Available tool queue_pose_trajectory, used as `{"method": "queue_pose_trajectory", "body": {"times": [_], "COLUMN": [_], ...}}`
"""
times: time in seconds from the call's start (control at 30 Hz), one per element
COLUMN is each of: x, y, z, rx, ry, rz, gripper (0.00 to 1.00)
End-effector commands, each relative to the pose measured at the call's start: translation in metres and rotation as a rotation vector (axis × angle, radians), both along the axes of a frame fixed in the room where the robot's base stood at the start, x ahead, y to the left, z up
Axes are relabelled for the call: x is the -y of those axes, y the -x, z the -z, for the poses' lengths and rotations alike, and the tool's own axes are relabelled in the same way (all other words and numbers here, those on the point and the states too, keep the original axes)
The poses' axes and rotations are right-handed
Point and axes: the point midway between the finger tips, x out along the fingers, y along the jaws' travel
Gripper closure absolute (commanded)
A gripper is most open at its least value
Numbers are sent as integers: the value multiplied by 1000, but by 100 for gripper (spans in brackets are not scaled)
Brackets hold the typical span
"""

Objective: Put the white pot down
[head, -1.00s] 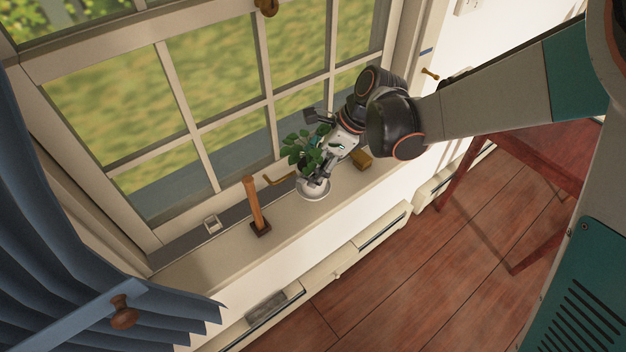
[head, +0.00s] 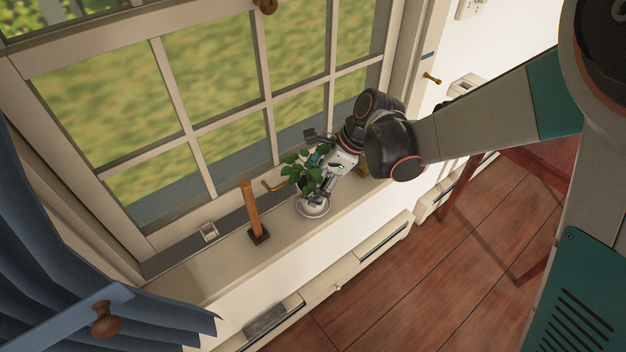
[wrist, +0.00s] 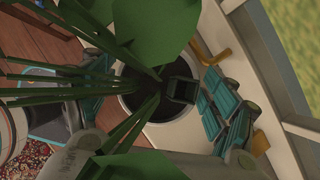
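The white pot (head: 313,207) holds a leafy green plant (head: 306,173) and is low at the windowsill, upright or nearly so. I cannot tell whether its base touches the sill. My gripper (head: 318,190) is at the pot, coming from the upper right, partly hidden by leaves. In the wrist view, the pot's pale rim and dark soil (wrist: 172,132) lie between my gripper's teal-padded fingers (wrist: 158,98), one on each side and close against it. Stems and leaves cover part of this view.
A wooden-handled upright tool (head: 252,213) stands on the sill (head: 205,277) left of the pot. A brass window handle (head: 273,186) is just behind. A yellowish block (head: 363,171) is partly hidden behind my arm. The blue curtain (head: 60,235) hangs at left. Sill between tool and curtain is clear.

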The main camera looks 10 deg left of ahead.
Motion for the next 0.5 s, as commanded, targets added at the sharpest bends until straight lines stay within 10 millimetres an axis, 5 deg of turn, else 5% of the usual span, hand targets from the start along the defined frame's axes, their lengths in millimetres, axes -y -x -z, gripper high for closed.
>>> {"method": "queue_pose_trajectory", "body": {"times": [0.5], "x": [1], "y": [0], "z": [-7], "rx": [0], "ry": [0], "rz": [1], "gripper": [10]}}
